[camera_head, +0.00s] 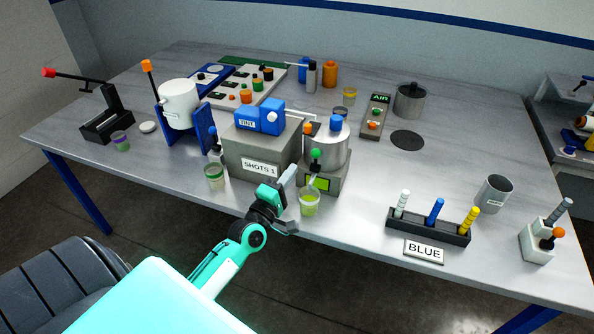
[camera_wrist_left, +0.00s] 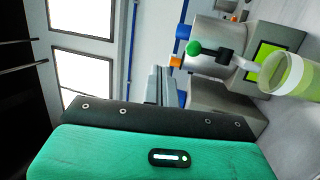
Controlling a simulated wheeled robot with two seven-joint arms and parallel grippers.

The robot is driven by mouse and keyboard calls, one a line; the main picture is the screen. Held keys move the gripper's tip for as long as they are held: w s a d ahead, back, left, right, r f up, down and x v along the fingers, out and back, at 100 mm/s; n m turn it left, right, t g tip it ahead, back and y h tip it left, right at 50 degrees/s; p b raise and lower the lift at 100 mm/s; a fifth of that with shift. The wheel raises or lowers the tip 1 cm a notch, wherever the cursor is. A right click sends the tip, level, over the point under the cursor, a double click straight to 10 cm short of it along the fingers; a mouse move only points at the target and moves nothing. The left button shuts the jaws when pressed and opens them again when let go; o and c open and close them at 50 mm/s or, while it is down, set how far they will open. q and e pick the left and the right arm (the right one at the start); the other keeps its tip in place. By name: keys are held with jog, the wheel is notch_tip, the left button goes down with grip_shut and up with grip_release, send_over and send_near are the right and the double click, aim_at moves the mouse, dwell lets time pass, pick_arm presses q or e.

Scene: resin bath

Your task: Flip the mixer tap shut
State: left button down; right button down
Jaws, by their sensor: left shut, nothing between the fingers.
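The mixer is a metal pot (camera_head: 330,155) on a grey base with a lit green display (camera_head: 319,183). Its tap has a green ball knob (camera_head: 315,154) at the front. In the left wrist view the green knob (camera_wrist_left: 194,48) sits by a black block above a pale spout. A clear cup with green contents (camera_head: 310,204) stands below the spout; it also shows in the left wrist view (camera_wrist_left: 288,76). My left gripper (camera_head: 288,176) is shut and empty, just left of the tap and cup, apart from the knob. My right gripper is out of view.
The grey SHOTS 1 box (camera_head: 258,150) with the blue TINT unit (camera_head: 260,117) stands left of the mixer. A cup with a green band (camera_head: 214,176) stands further left. A rack with colored sticks (camera_head: 428,226) is at right. The table between is clear.

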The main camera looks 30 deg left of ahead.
pick_arm(q)
jog(key=s, duration=0.2)
jog(key=s+r, duration=0.1)
jog(key=shift+s+b, duration=0.3)
jog(key=shift+s, duration=0.05)
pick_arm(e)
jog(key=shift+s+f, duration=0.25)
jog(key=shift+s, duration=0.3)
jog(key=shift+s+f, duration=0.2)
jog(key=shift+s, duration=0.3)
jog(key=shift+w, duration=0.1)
